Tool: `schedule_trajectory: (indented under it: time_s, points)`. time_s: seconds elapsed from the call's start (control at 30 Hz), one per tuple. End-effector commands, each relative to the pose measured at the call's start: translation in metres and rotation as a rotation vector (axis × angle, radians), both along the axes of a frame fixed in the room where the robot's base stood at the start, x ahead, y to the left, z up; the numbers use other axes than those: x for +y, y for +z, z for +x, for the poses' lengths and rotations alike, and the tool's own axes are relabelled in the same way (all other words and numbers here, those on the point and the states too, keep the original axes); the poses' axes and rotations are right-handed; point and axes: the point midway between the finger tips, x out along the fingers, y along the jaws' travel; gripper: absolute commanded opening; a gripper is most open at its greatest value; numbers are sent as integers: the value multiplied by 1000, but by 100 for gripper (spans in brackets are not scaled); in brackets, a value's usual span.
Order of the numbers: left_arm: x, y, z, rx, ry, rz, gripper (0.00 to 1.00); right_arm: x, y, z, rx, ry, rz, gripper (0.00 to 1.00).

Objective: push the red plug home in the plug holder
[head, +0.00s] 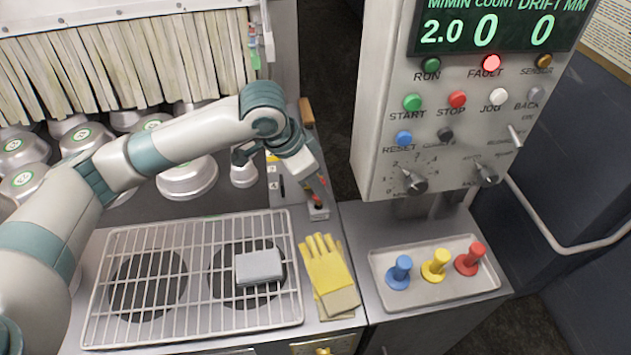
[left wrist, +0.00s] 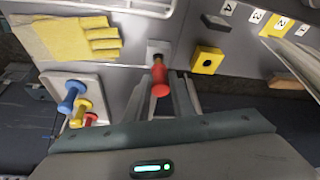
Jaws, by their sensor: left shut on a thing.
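My left gripper (head: 320,186) is shut on the red plug, above the plug holder (head: 317,212), a small light-grey block on the counter. In the left wrist view, the red plug (left wrist: 160,76) shows between the fingers of my left gripper (left wrist: 170,92). Its dark lower end meets the grey plug holder (left wrist: 153,47). The plug looks roughly upright; I cannot tell how deep it sits. In the head view, the gripper mostly covers the plug. My right gripper is not in view.
Yellow gloves (head: 328,275) lie just in front of the holder. A wire rack (head: 120,275) with a grey block stands left. A tray (head: 385,290) with blue, yellow and red pegs is right, under the control panel (head: 385,100). A yellow block (left wrist: 207,60) is beside the gripper.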

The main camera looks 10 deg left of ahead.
Motion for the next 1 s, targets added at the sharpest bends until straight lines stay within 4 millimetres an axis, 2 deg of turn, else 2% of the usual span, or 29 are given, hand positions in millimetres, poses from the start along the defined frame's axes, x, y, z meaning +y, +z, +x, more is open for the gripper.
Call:
schedule_trajectory:
  time_s: [1.0]
  points:
    - [0, -9, 0, 0, 0, 0, 0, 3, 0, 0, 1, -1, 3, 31]
